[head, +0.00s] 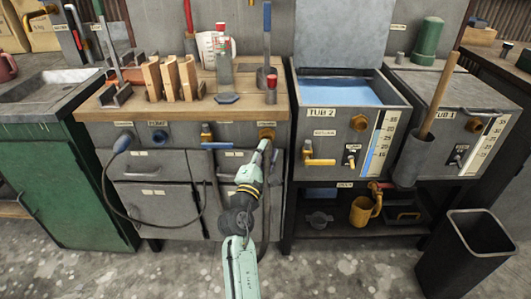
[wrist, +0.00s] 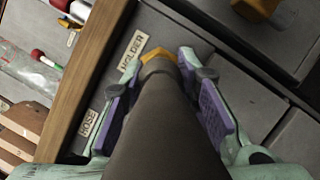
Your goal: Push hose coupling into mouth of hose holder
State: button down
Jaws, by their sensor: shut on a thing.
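My gripper (head: 263,147) is at the front of the workbench, just below the brass hose holder (head: 267,133). In the wrist view its purple-padded fingers (wrist: 163,86) are shut on the dark, round hose coupling (wrist: 160,125) from both sides. An orange-brass edge of the hose holder (wrist: 160,54) shows just beyond the coupling's far end, beside the label HOSE HOLDER (wrist: 133,50). The coupling hides most of the holder's mouth, so I cannot tell whether its end is inside or only in front. In the head view my gripper hides the coupling.
A dark hose (head: 107,190) with a blue end hangs at the left of the drawer front. A brass tap (head: 207,133) sits left of the holder. Tub 2 (head: 345,112) stands close on the right. Wooden blocks (head: 172,80) and bottles stand on the bench top (head: 120,112).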

jog(key=shift+w, duration=1.25)
dwell(1.2)
jog(key=c, duration=1.5)
grip_release()
jog(key=o, duration=0.6)
jog(key=shift+c, duration=0.2)
jog(key=shift+s, duration=0.1)
jog(key=v, duration=1.1)
jog(key=shift+s, duration=0.4)
jog(key=shift+a, duration=0.1)
